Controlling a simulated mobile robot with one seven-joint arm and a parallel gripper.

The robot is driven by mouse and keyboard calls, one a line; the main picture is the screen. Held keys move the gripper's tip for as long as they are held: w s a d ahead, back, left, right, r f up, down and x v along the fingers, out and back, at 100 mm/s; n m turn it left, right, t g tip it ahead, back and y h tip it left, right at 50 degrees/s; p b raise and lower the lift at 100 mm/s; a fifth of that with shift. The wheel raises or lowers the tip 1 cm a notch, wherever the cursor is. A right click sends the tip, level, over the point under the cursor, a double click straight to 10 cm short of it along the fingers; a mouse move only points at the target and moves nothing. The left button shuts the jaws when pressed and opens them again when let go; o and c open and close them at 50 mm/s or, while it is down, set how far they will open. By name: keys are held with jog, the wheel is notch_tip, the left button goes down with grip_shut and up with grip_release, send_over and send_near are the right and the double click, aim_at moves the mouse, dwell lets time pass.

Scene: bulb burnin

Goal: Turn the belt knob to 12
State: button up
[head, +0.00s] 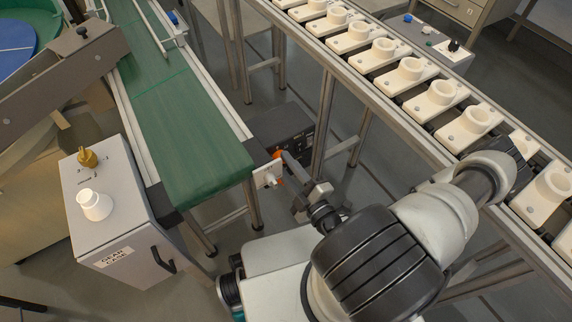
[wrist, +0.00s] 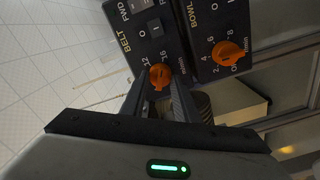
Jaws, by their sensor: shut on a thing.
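The belt knob (wrist: 160,75) is a small orange dial on the dark belt panel (wrist: 128,22) in the wrist view. The printed numbers 12 and 16 show beside it. My gripper (wrist: 161,84) reaches up to the knob with a finger on each side and is shut on it. The fingers hide the lower part of the dial, and I cannot tell exactly which number its pointer meets. In the head view, my arm reaches down beside the end of the green conveyor belt (head: 205,160), and the knob is not clearly visible.
The bowl panel (wrist: 200,20) with its own orange knob (wrist: 228,53) is close on the right in the wrist view. A grey cabinet (head: 115,210) with a white bulb-like part (head: 94,204) stands left of the belt. A conveyor rail (head: 385,95) with several white sockets runs along the right.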

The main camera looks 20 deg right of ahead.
jog(key=shift+r, duration=0.1)
jog(key=n+p, duration=0.2)
jog(key=n, duration=0.1)
jog(key=n+p, duration=0.3)
jog(key=n, duration=0.1)
jog(key=n+p, duration=0.3)
jog(key=n, duration=0.1)
jog(key=shift+f, duration=0.25)
jog(key=shift+n, duration=0.3)
jog(key=o, duration=1)
jog(key=shift+f, duration=0.1)
